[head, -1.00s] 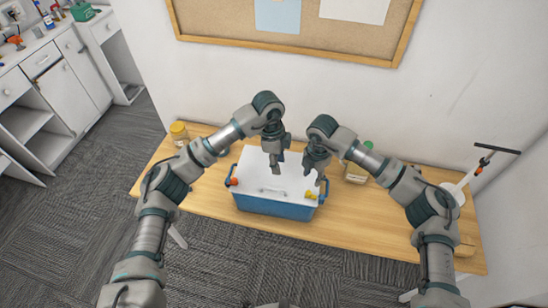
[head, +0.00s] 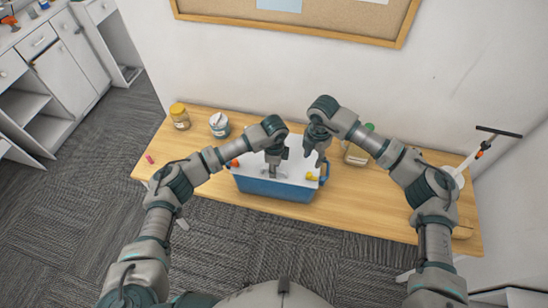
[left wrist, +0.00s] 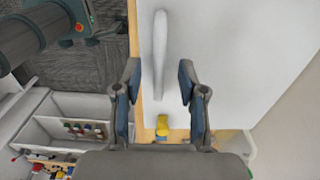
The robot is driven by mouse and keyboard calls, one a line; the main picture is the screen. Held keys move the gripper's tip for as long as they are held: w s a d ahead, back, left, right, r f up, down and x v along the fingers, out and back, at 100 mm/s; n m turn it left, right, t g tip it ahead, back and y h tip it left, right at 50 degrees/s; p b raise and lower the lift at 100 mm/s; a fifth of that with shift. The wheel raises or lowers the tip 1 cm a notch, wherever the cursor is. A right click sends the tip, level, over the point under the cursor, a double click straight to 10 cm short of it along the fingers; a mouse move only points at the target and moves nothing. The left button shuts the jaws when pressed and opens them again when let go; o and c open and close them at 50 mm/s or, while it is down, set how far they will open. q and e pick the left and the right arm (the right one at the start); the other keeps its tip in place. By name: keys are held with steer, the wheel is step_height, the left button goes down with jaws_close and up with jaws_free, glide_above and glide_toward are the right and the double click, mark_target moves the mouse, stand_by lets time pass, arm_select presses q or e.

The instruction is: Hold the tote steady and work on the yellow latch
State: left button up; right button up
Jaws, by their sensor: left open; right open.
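The tote (head: 275,190) is a blue box with a white lid, upright on the wooden table. A yellow latch (head: 312,176) sits at its right end, and it also shows in the left wrist view (left wrist: 162,128). An orange-red latch (head: 234,163) is at its left end. My left gripper (head: 272,174) is open and low over the middle of the lid. In the left wrist view its fingers (left wrist: 158,85) are apart on either side of the white lid handle (left wrist: 160,45). My right gripper (head: 319,163) is open just above the yellow latch; contact is unclear.
A yellow-lidded jar (head: 180,116) and a blue and white tub (head: 220,125) stand behind left on the table (head: 385,205). A green-capped container (head: 356,152) is behind my right arm.

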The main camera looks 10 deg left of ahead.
arm_select(q)
steer(key=shift+f, duration=0.9)
jaws_close()
arm_select(e)
steer(key=shift+a, duration=0.1)
steer(key=shift+o, duration=0.5)
steer(key=shift+s+f, duration=0.1)
arm_select(q)
steer(key=shift+a, duration=0.1)
steer(key=shift+r, duration=0.1)
arm_select(e)
steer(key=m+t+y, duration=0.5)
steer(key=m+y, duration=0.8)
glide_toward(310, 173)
steer(key=x, duration=1)
steer(key=shift+a+f, duration=0.1)
steer(key=shift+f, duration=0.1)
